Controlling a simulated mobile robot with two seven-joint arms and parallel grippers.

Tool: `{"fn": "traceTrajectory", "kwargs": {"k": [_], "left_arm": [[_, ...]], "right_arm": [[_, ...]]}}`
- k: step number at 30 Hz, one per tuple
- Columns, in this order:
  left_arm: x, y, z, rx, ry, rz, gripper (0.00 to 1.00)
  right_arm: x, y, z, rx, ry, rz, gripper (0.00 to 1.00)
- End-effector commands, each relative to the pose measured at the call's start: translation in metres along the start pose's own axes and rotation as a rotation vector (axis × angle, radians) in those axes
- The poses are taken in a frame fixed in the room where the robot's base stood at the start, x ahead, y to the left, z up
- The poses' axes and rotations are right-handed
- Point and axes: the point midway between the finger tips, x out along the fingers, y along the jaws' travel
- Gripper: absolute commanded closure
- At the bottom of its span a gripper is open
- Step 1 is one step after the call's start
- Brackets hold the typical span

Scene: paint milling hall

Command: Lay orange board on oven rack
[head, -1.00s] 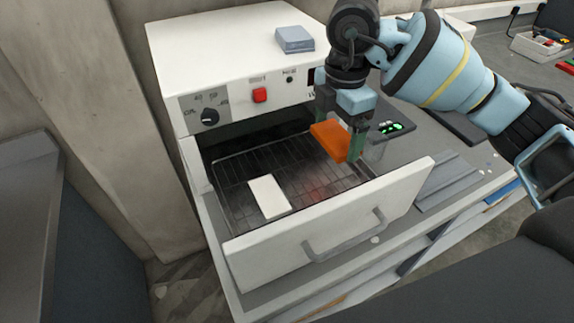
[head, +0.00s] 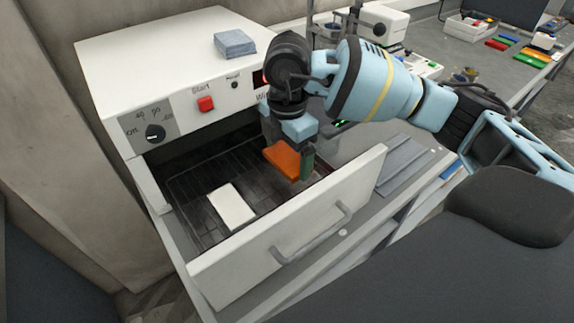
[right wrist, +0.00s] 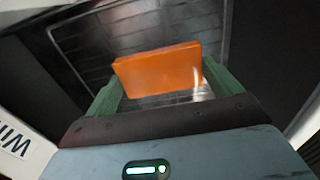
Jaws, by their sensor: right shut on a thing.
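The orange board (head: 283,159) is held in my right gripper (head: 290,160), whose green fingers are shut on it. It also shows between the fingers in the right wrist view (right wrist: 158,70). The board is over the right part of the oven rack (head: 190,190), a dark wire grid inside the pulled-out oven drawer. Whether the board touches the rack I cannot tell. A white board (head: 231,206) lies flat on the rack, left of and nearer than the orange one. My left gripper is not in view.
The drawer's white front (head: 300,225) with its handle stands near the gripper. The oven body (head: 170,70) rises behind, with a grey-blue cloth (head: 234,43) on top. Coloured boards (head: 515,48) lie on the bench at the far right.

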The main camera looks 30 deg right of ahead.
Motion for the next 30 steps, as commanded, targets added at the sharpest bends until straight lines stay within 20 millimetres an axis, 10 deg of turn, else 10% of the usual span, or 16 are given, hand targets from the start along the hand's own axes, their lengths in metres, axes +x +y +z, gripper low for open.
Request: {"fn": "traceTrajectory", "kwargs": {"k": [8,20,21,23,30], "left_arm": [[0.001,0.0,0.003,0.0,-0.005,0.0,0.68],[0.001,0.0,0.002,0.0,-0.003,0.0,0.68],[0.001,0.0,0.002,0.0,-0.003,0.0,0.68],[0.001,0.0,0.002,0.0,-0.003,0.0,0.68],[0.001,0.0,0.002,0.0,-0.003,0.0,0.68]], "right_arm": [[0.04,-0.001,0.001,0.001,-0.001,-0.003,0.33],[0.045,0.0,0.0,0.001,-0.001,-0.001,0.33],[0.045,0.0,0.0,0.001,0.0,-0.001,0.07],[0.045,0.0,0.0,0.001,-0.001,-0.001,0.0],[0.044,0.0,0.0,0.0,-0.001,-0.001,0.0]]}}
